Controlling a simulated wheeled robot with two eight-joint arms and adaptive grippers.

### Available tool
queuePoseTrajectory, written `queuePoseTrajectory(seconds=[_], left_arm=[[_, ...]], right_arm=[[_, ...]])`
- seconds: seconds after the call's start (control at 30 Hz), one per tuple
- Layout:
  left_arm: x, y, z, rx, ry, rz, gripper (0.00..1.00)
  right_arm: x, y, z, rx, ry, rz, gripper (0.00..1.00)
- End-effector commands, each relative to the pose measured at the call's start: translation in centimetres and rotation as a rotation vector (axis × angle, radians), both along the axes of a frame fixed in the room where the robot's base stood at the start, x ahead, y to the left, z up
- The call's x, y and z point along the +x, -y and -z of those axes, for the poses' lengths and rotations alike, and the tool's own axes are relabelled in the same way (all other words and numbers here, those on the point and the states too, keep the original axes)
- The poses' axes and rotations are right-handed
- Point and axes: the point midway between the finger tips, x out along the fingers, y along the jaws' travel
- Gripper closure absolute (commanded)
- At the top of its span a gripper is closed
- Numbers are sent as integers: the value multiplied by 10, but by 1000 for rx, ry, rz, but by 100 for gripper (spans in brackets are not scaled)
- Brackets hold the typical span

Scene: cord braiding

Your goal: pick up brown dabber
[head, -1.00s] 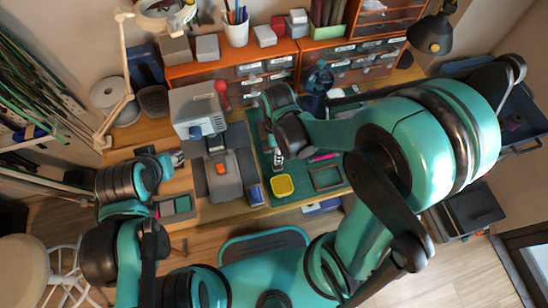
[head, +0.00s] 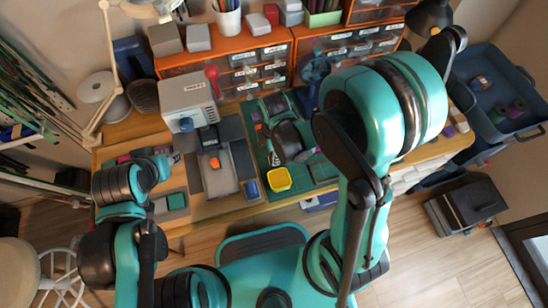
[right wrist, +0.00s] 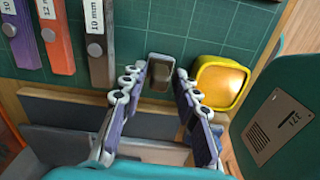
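A small brown-grey block, which looks like the brown dabber (right wrist: 160,76), sits at the green mat's edge in the right wrist view, left of a yellow dish. My right gripper (right wrist: 164,70) has its two purple-sided fingers apart, with the block between or just beyond their tips. I cannot tell whether they touch it. In the head view my right wrist hangs over the mat and hides the block. The yellow dish (right wrist: 220,86) also shows there (head: 278,180). My left gripper (head: 172,158) is at the left of the bench, small and partly hidden; its opening is unclear.
Several labelled bars (right wrist: 97,40) lie on the green mat (right wrist: 210,25) at the left of the wrist view. A grey machine (head: 188,100) stands on the bench behind a grey board (head: 218,175). Orange drawer units (head: 245,65) line the back.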

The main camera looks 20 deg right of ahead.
Motion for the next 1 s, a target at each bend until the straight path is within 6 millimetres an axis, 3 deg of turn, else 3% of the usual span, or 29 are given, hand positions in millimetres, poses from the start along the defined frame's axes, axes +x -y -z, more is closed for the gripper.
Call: queuePoseTrajectory(seconds=[0.03, 0.1, 0.53, 0.67, 0.8, 1.0], left_arm=[[0, 0, 0, 0, 0, 0, 60], [0, 0, 0, 0, 0, 0, 60], [0, 0, -4, 0, 0, 0, 60], [0, 0, -13, 0, 0, 0, 60], [0, 0, -29, 0, 0, 0, 60], [0, 0, -46, 0, 0, 0, 60]], right_arm=[[0, 0, 0, 0, 0, 0, 89], [0, 0, 0, 0, 0, 0, 100], [0, 0, -6, 0, 0, 0, 100], [0, 0, -21, 0, 0, 0, 100], [0, 0, -49, 1, 0, 0, 100], [-32, 37, -74, 0, 0, 6, 100]])
